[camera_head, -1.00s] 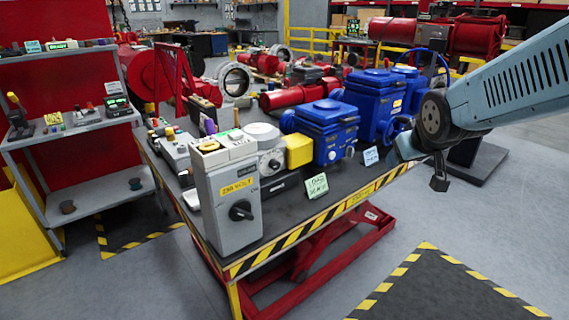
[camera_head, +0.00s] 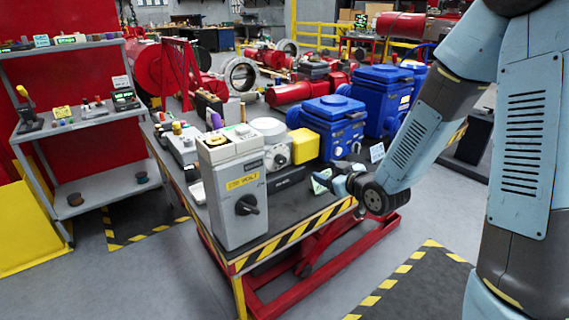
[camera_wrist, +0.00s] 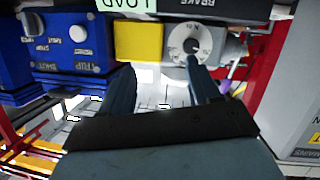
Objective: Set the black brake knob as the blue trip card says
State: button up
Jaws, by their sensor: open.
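A black brake knob (camera_wrist: 191,45) sits at the centre of a pale numbered dial (camera_wrist: 181,31) in the wrist view, with an upside-down BRAKE label (camera_wrist: 192,3) close by. The same dial (camera_head: 278,158) faces forward on the bench unit in the head view. My gripper (camera_wrist: 163,78) is open and empty; one finger's tip overlaps the dial's lower edge in the wrist view, and contact cannot be told. In the head view my gripper (camera_head: 327,180) is at the bench front, right of the dial. A pale blue card (camera_head: 377,152) stands further right; its writing is too small to read.
A yellow block (camera_head: 304,146) sits beside the dial, with blue actuators (camera_head: 335,125) to its right. A green LOAD card (camera_wrist: 127,5) is close to my gripper. A tall grey box (camera_head: 225,215) with another black knob (camera_head: 247,205) stands left. The front aisle is clear.

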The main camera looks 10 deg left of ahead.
aim_at(283, 162)
jog(key=s+a+f+t+y, duration=0.1)
jog(key=s+a+f+y, duration=0.1)
jog(key=a+f+y, duration=0.15)
jog(key=x, duration=0.9)
jog(key=r+x, duration=0.1)
jog(key=x, duration=0.4)
jog(key=shift+a, duration=0.25)
jog(key=shift+s, duration=0.1)
jog(key=shift+c, duration=0.3)
jog(key=c, duration=1)
